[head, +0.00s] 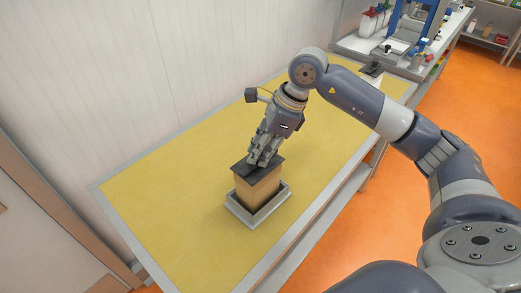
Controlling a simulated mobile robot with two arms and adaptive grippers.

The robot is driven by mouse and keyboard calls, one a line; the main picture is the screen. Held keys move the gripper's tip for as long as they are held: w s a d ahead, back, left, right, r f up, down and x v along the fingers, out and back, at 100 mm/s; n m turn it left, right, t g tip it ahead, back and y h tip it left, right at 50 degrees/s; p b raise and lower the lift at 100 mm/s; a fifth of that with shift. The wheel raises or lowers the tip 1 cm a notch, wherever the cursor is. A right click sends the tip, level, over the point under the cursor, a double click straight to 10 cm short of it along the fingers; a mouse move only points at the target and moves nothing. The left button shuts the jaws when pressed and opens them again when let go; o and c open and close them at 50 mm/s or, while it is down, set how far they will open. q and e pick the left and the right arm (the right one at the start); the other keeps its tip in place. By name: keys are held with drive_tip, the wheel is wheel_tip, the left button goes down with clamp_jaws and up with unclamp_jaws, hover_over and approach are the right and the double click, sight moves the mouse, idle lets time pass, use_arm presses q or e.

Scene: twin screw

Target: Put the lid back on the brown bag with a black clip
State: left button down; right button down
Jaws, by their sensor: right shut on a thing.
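The brown bag (259,190) is box-shaped and stands upright in a shallow grey tray (236,209) on the yellow table. A flat dark lid (243,173) lies level at the top of the bag; I cannot tell whether it is fully seated. My right gripper (260,163) points down and is shut on the lid, with its fingertips at the lid's far part. The fingers hide that part and the grip itself. I cannot make out a separate black clip. My left gripper is not in view.
The yellow table (160,190) is clear around the tray. A white wall (110,80) runs along its left side. Another dark-topped item (371,69) stands at the far end. Beyond is a bench (400,65) with bottles and a blue frame.

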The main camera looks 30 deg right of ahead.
idle(0.6)
drive_tip(key=c, duration=1.3)
unclamp_jaws()
drive_tip(key=shift+c, duration=0.2)
drive_tip(key=o, duration=0.5)
drive_tip(key=shift+r+p, duration=1.8)
drive_tip(key=shift+r, duration=1.7)
